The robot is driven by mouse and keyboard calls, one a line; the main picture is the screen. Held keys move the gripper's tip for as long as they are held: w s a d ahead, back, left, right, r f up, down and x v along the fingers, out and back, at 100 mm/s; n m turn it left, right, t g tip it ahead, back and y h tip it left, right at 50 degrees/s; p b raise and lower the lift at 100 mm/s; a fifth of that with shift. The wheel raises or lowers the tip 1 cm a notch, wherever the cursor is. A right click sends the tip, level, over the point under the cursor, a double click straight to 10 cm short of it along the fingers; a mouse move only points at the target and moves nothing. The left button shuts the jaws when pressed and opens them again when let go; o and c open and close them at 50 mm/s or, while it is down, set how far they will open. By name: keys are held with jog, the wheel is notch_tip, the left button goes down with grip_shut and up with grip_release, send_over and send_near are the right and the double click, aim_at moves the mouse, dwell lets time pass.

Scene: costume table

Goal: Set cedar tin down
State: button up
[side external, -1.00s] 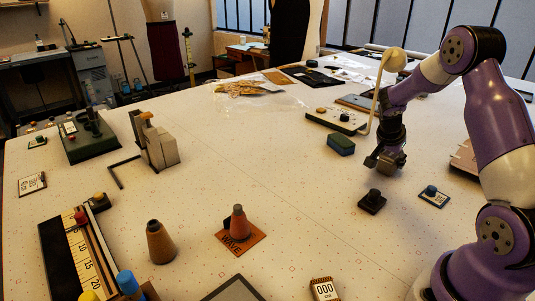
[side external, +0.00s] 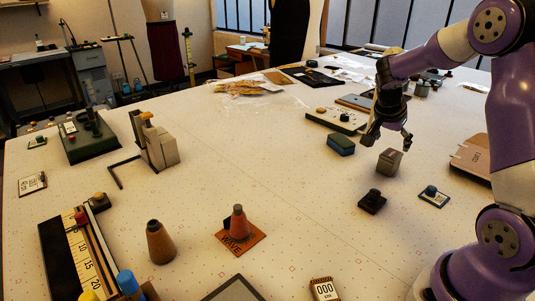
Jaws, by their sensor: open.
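A small grey-brown box (side external: 390,161), which I take to be the cedar tin, sits upright on the pale table, right of the middle. My gripper (side external: 389,140) is open and empty just above and behind it in the picture. Its fingers point down and are spread apart, clear of the box as far as this view shows. No label on the box can be read from here.
A green-and-blue block (side external: 341,145) lies left of the box. A pale panel with knobs (side external: 336,121) stands behind. The table's centre is mostly clear.

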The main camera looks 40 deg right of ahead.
jog(key=a+r+n+t+y, duration=0.25)
jog(key=a+r+n, duration=0.4)
jog(key=a, duration=0.55)
jog(key=s+a+r+n+t+y, duration=0.1)
jog(key=s+a+n, duration=0.2)
jog(key=a+n, duration=0.2)
jog(key=s+a+r+n+t+y, duration=0.1)
jog(key=s+a+n+t+y, duration=0.1)
jog(key=a+n, duration=0.4)
jog(key=s+a, duration=0.1)
jog(key=a, duration=0.3)
jog(key=shift+s, duration=0.4)
jog(key=shift+n+y, duration=0.25)
